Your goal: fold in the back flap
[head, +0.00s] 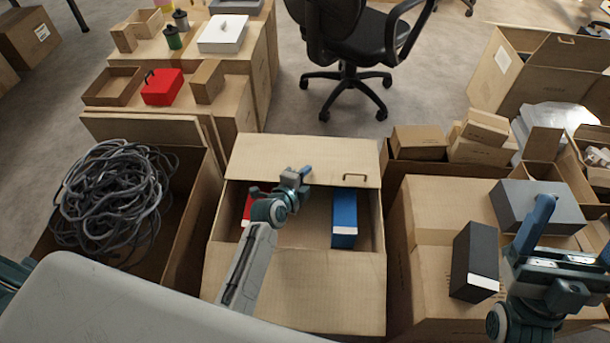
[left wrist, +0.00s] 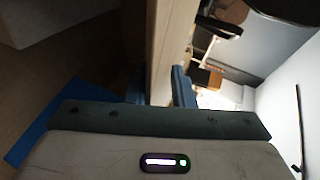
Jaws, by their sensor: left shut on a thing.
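The open tan carton (head: 218,262) stands in front of me in the head view. My left gripper (head: 303,175) is at that lower edge, shut on the flap. In the left wrist view the flap (left wrist: 161,45) shows edge-on between the fingertips. A blue box (head: 344,217) and a partly hidden red thing (head: 246,208) lie inside. My right gripper (head: 568,238) appears open and empty at the right.
A carton of coiled cable (head: 113,195) is to the left. A carton at the right bears a black box (head: 474,262) and a grey box (head: 538,206), close to my right gripper. Behind stand a red box (head: 162,88) on a carton and an office chair (head: 349,77).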

